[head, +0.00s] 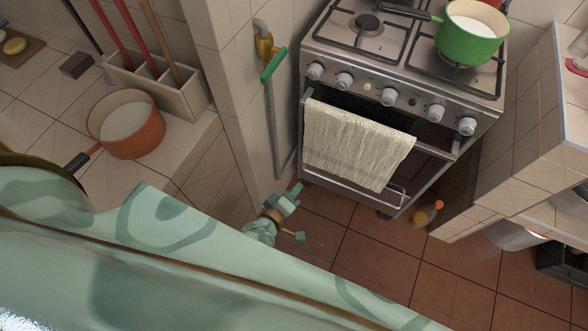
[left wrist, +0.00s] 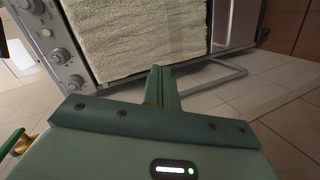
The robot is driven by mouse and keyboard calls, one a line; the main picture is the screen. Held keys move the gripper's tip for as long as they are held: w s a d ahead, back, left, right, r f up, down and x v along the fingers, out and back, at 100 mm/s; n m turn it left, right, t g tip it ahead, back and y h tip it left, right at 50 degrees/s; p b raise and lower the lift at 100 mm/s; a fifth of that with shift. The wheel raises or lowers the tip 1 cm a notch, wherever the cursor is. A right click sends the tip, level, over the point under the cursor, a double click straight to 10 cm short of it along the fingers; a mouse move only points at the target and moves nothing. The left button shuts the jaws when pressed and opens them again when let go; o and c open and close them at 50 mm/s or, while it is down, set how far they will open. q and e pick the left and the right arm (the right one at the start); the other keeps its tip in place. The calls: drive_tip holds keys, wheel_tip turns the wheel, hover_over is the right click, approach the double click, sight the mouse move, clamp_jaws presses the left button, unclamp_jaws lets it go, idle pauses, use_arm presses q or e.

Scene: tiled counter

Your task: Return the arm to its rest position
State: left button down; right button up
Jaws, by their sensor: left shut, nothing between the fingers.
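My left gripper (head: 288,200) shows small and low in the head view, in front of the oven and above the floor, beyond the edge of my green patterned body. In the left wrist view its two green fingers (left wrist: 162,88) are together with nothing between them. The oven front and the towel lie beyond the fingertips in that view, and the gripper looks apart from them. Most of the left arm is hidden behind my body. My right gripper shows in neither view.
The stove (head: 380,100) carries a green pot (head: 470,46) of white liquid; a cream towel (head: 350,145) hangs on its front. An orange pan (head: 125,125) stands on the tiled counter at left. A yellow bottle (head: 428,213) is by the floor. Red-brown floor tiles (head: 375,260) are clear.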

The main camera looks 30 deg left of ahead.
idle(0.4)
use_arm(q)
drive_tip(key=s+a+f+m+g, duration=0.1)
drive_tip(key=s+f+m+g, duration=0.5)
drive_tip(key=s+f+m, duration=0.5)
drive_tip(key=s+a+f+m+g, duration=0.2)
drive_tip(key=s, duration=0.7)
drive_tip(key=s+a+f+m+g+y, duration=0.1)
drive_tip(key=s+a+f+g, duration=0.2)
drive_tip(key=s, duration=0.6)
drive_tip(key=s+a+f+m+g, duration=0.2)
drive_tip(key=s+a, duration=0.1)
drive_tip(key=s, duration=0.6)
drive_tip(key=shift+s+a+f+m+g, duration=0.2)
drive_tip(key=shift+m+g, duration=0.1)
drive_tip(key=shift+g, duration=0.1)
drive_tip(key=shift+w, duration=0.1)
